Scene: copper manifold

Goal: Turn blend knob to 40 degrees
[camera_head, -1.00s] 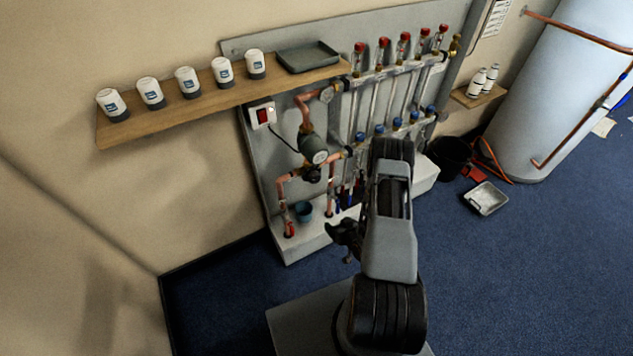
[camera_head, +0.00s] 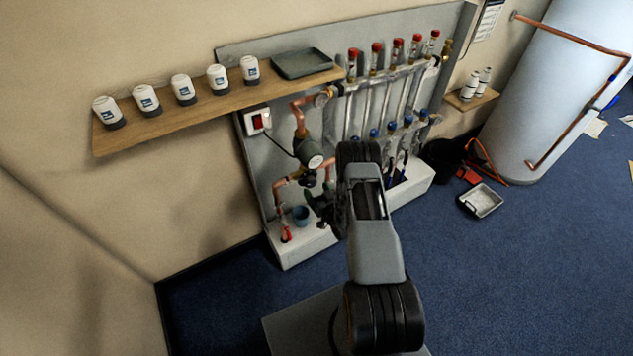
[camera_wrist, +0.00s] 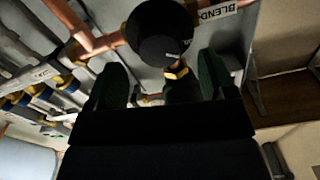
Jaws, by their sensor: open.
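The blend knob (camera_wrist: 158,36) is a black round knob at the top middle of the wrist view. A white label reading BLEND (camera_wrist: 218,11) is beside it. In the head view the small dark knob (camera_head: 308,179) shows just below the pump, partly near my gripper. My gripper (camera_wrist: 160,82) is open, with its two dark green fingers apart. The knob lies ahead of the fingertips, and I see no contact. In the head view my gripper (camera_head: 322,204) is close to the manifold's lower left and partly hidden by my arm. The knob's angle cannot be read.
A pump (camera_head: 308,152) and copper pipes surround the knob closely. A wooden shelf (camera_head: 165,128) with several white-and-grey jars and a grey tray (camera_head: 303,63) is above. The blue floor at front left is clear.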

